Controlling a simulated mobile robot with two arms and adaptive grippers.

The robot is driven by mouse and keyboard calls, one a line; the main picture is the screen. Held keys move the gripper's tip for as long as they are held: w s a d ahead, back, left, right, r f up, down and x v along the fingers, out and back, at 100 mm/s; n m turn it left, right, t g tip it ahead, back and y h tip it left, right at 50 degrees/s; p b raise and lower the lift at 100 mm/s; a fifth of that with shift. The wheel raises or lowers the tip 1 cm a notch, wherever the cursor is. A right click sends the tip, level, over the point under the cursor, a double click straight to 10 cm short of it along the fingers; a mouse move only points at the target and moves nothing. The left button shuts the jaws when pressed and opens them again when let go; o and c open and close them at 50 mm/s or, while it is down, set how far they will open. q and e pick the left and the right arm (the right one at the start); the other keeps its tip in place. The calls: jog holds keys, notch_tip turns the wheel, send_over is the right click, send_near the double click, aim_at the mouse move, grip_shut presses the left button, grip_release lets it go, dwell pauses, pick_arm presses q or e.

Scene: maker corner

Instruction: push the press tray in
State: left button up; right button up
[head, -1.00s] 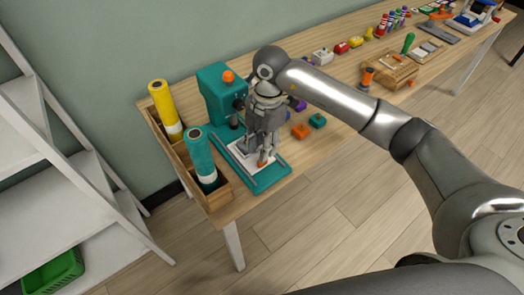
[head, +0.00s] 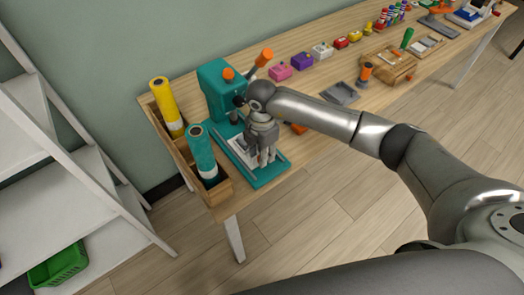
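The teal press (head: 216,88) stands at the left part of the workbench, with an orange knob and a raised orange-tipped lever (head: 263,58). Its teal base with grey rails (head: 270,176) reaches toward the bench's front edge. The pale press tray (head: 236,150) lies between the rails, partly hidden by my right gripper. My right gripper (head: 267,162) points down over the front part of the tray. Its fingers look close together, but whether they are shut or touch the tray is unclear. The tray's front end is hidden. My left gripper is out of view.
A wooden holder (head: 220,191) with a yellow roll (head: 165,106) and a teal roll (head: 201,151) stands left of the press. Coloured blocks, a grey tray (head: 340,93) and a wooden box (head: 388,68) lie to the right. A white shelf (head: 75,150) stands at left.

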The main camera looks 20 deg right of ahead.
jog(key=shift+f, duration=0.1)
grip_shut()
dwell(0.4)
